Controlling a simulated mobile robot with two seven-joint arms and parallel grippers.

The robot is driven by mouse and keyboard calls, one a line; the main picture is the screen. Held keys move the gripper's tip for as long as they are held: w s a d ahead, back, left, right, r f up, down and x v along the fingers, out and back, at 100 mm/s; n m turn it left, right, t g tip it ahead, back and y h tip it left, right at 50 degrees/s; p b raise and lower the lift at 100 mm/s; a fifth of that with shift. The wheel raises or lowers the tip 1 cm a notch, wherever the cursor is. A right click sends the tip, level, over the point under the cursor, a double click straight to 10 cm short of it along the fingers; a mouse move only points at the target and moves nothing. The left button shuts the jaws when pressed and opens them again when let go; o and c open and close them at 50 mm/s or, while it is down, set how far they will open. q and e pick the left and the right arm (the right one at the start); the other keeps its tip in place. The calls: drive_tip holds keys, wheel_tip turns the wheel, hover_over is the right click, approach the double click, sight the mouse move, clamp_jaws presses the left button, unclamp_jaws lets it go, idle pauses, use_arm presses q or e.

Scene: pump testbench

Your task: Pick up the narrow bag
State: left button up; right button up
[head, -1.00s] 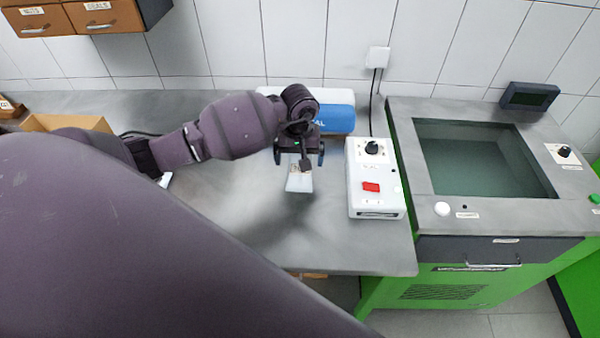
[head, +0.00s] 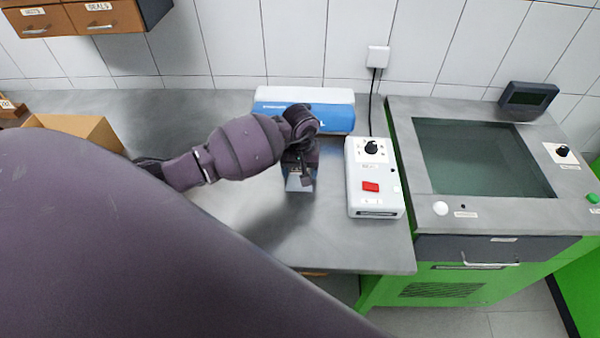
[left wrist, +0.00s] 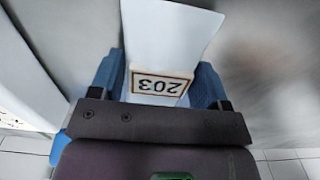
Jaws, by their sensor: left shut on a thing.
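In the head view my left gripper (head: 299,182) is low over the grey worktop, left of the white control box, and hides most of the bag. I cannot tell whether the bag still touches the worktop. My right gripper is not in view.
A white control box (head: 375,190) with a red switch stands close right of my left gripper. A blue-and-white package (head: 305,108) lies behind it. A green machine with a glass-topped basin (head: 480,160) is at right. An open cardboard box (head: 95,131) is at left. The front worktop is clear.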

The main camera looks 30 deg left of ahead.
use_arm(q)
drive_tip(key=shift+c, duration=1.4)
drive_tip(key=shift+r, duration=0.1)
